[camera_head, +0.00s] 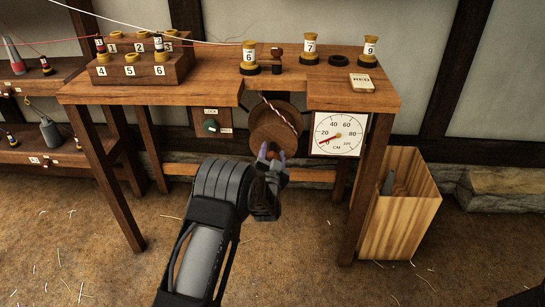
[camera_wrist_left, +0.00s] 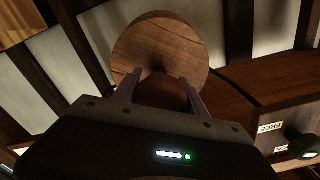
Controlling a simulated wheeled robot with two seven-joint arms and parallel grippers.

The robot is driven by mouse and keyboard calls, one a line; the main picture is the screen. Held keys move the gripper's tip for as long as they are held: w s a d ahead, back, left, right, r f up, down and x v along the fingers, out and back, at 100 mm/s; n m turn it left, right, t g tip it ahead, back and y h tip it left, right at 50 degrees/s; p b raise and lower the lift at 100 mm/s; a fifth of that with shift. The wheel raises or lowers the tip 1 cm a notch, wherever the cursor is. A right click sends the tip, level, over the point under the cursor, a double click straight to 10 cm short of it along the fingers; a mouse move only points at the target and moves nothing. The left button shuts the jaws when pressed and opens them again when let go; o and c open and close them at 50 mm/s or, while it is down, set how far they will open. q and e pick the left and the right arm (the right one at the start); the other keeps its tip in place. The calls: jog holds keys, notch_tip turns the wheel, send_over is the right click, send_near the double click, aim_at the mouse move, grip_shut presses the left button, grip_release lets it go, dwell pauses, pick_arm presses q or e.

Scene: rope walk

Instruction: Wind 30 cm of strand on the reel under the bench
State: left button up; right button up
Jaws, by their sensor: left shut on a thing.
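The wooden reel (camera_head: 275,128) hangs under the bench (camera_head: 215,90), with a red-and-white strand across it. My left gripper (camera_head: 271,152) is at the reel's lower front, shut on its reddish-brown crank handle (camera_head: 273,156). The left wrist view shows the handle (camera_wrist_left: 165,92) between the fingers and the reel's round wooden face (camera_wrist_left: 160,48) beyond. The round dial (camera_head: 337,134), marked in CM, has its red needle at the low end, near 0.
Bobbins numbered 6 (camera_head: 249,58), 7 (camera_head: 310,46) and 9 (camera_head: 370,49) stand on the bench beside a RED card (camera_head: 362,83). A numbered wooden rack (camera_head: 140,66) is at left. A wooden bin (camera_head: 400,210) stands right of the bench. Floor in front is mostly clear.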

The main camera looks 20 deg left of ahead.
pick_arm(q)
jog(key=m+b, duration=0.1)
jog(key=m, duration=0.3)
jog(key=shift+m, duration=0.4)
jog(key=m+b, duration=0.1)
jog(key=m, duration=0.4)
jog(key=shift+d, duration=0.1)
jog(key=m+b, duration=0.1)
jog(key=m, duration=0.4)
jog(key=shift+f+m, duration=0.1)
jog(key=shift+m, duration=0.3)
jog(key=m+b, duration=0.1)
jog(key=m, duration=0.3)
jog(key=shift+f+m+b, duration=0.1)
jog(key=shift+m+b, duration=0.2)
jog(key=shift+b, duration=0.05)
jog(key=m+b, duration=0.3)
jog(key=m, duration=0.2)
jog(key=shift+f, duration=0.1)
jog(key=m+b, duration=0.4)
jog(key=m, duration=0.2)
jog(key=m+b, duration=0.2)
jog(key=m, duration=0.2)
pick_arm(e)
jog(key=w+d+f, duration=0.1)
jog(key=w+f, duration=0.2)
jog(key=f, duration=1.1)
jog(key=shift+d+f+m+t+h, duration=0.3)
jog(key=shift+f+t, duration=0.1)
